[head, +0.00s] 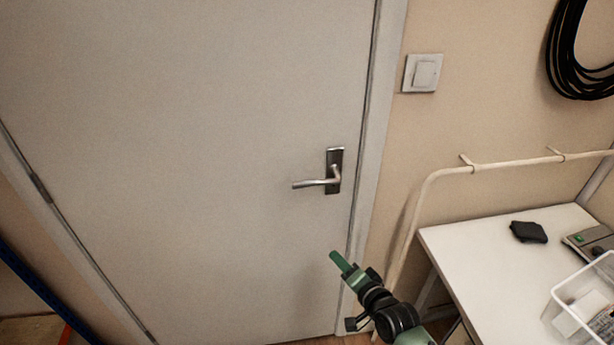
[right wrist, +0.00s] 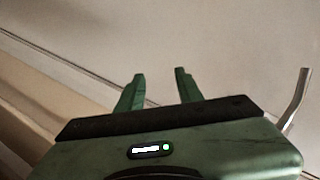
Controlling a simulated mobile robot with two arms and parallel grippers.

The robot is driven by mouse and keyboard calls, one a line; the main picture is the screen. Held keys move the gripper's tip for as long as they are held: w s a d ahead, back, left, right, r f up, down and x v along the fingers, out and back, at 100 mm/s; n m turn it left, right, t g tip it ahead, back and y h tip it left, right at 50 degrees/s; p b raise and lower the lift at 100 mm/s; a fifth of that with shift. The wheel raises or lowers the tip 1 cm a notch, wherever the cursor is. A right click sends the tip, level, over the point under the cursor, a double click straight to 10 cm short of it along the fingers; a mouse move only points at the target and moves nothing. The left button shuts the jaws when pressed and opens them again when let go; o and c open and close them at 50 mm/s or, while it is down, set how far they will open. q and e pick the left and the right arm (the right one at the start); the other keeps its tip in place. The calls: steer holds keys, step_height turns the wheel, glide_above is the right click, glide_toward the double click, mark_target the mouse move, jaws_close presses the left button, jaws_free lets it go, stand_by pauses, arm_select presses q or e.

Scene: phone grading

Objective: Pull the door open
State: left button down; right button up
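The door (head: 190,150) is a plain light-grey panel that stands shut in its frame in the head view, with hinges on its left side. Its silver lever handle (head: 316,183) sits on a dark plate near the right edge and points left. My right gripper (head: 338,260) is below the handle and apart from it, in front of the door's lower right part. In the right wrist view its two green fingers (right wrist: 160,75) are spread with nothing between them. The handle (right wrist: 298,98) shows there at the right edge, outside the fingers. My left gripper is not in view.
A white table (head: 480,265) stands at the right with a black wallet-like item (head: 528,232), a small device (head: 590,242) and a clear bin (head: 585,300). A cream rail (head: 440,172) runs along the wall beside the door frame. A light switch (head: 422,73) is above.

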mark_target(307, 182)
steer(key=w+a+r+m+t+y+p, duration=0.1)
steer(key=a+r+y, duration=0.1)
steer(key=r, duration=0.8)
steer(key=w+a+r+m+t+y, duration=0.1)
steer(key=a+r+t, duration=0.15)
steer(key=r, duration=0.75)
steer(key=shift+g, duration=0.35)
steer(key=x, duration=0.5)
steer(key=p+x, duration=0.1)
steer(key=x, duration=0.2)
steer(key=shift+a+r, duration=0.2)
steer(key=shift+r, duration=0.05)
steer(key=shift+s, duration=0.1)
jaws_close()
